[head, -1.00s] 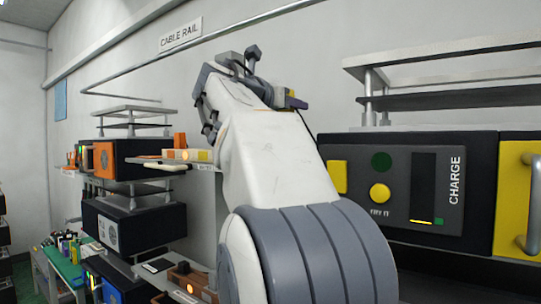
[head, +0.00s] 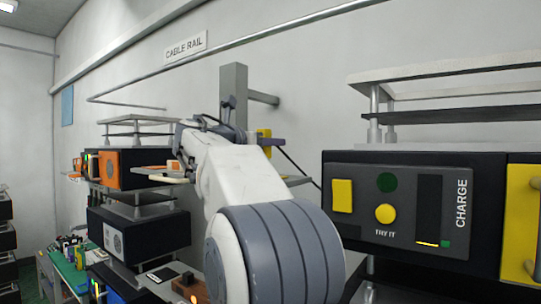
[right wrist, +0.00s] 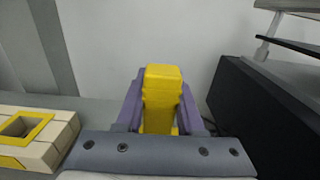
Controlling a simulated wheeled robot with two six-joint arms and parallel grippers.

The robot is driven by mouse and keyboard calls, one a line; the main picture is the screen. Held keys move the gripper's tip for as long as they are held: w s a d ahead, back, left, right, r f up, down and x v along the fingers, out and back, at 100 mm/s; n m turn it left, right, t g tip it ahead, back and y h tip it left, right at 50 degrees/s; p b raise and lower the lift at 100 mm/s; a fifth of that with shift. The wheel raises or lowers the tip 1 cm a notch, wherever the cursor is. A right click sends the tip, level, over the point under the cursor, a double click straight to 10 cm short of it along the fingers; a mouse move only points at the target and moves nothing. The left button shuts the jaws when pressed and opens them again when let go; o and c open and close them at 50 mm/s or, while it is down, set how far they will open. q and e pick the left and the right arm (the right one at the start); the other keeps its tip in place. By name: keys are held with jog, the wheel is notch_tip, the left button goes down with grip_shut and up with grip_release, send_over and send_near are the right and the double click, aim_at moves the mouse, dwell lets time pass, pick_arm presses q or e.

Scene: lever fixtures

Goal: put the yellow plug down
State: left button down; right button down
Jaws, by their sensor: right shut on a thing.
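The yellow plug (right wrist: 162,95) stands upright between the purple fingers of my right gripper (right wrist: 162,112) in the right wrist view. The gripper is shut on it. In the head view a bit of the yellow plug (head: 264,152) shows behind my right gripper (head: 268,141), and my arm hides the rest. To the left of the plug in the right wrist view is a cream block (right wrist: 38,138) with a yellow-rimmed square opening. The plug is apart from this block. My left gripper is not in view.
A dark charger box (head: 345,238) stands to the right; its dark side (right wrist: 250,115) is close to the gripper in the right wrist view. A grey post (head: 234,95) rises behind my arm. A grey shelf surface (right wrist: 95,112) lies beyond the cream block. A dark cable (head: 300,168) runs beside the gripper.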

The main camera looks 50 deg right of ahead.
aim_at(270, 158)
notch_tip(270, 158, down, 4)
jog(key=shift+r, duration=0.25)
jog(key=shift+f, duration=0.2)
jog(key=c, duration=0.5)
grip_release()
